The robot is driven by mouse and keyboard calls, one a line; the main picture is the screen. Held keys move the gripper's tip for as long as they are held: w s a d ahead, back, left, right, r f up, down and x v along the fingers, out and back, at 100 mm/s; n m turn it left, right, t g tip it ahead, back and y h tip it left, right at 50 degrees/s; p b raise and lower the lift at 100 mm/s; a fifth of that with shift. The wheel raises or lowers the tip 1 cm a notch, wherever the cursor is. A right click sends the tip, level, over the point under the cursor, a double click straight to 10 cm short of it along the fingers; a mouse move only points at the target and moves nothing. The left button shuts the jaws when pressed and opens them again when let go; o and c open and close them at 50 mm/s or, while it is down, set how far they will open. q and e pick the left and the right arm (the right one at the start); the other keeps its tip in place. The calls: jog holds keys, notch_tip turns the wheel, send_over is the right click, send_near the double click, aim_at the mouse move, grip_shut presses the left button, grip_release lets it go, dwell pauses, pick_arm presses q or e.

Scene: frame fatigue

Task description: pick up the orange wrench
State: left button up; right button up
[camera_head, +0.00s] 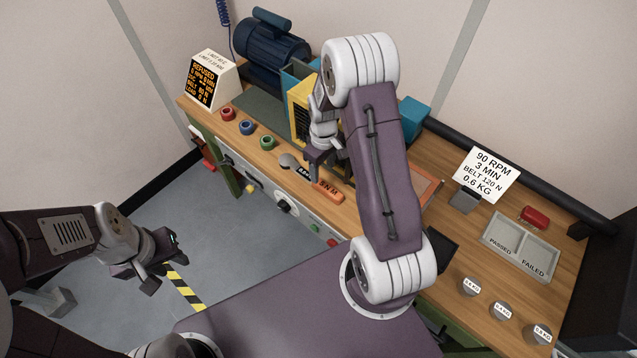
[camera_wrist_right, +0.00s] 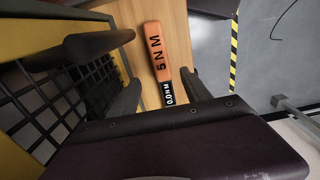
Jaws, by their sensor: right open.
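The orange wrench lies on the wooden bench top, its orange handle (camera_head: 328,191) marked "5 N M", with a black readout section and a silver head to its left. In the right wrist view the orange handle (camera_wrist_right: 155,50) and the black readout showing 0.0 N M lie between the fingers, and the silver head is hidden. My right gripper (camera_head: 317,172) is open, pointing down just above the wrench's middle; contact cannot be told. The right gripper's fingers also show in the wrist view (camera_wrist_right: 160,95). My left gripper (camera_head: 164,264) appears open and empty, over the floor left of the bench.
A yellow guard (camera_head: 299,108) with a dark grid stands close behind the right gripper. Red, blue and green knobs (camera_head: 247,127) stand to the left. A sign (camera_head: 486,176), a passed/failed tray (camera_head: 496,227) and round weights (camera_head: 501,310) are at the right.

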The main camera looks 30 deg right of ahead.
aim_at(321, 183)
jog(key=f, duration=0.3)
jog(key=shift+d+f, duration=0.1)
jog(key=shift+d, duration=0.15)
jog(key=f+p, duration=0.1)
jog(key=f, duration=0.1)
jog(key=a+f, duration=0.1)
jog(key=f, duration=0.1)
jog(key=shift+f+p, duration=0.1)
jog(key=shift+p, duration=0.25)
jog(key=shift+w+d+f, duration=0.1)
jog(key=shift+f, duration=0.35)
jog(key=shift+r, duration=0.1)
grip_shut()
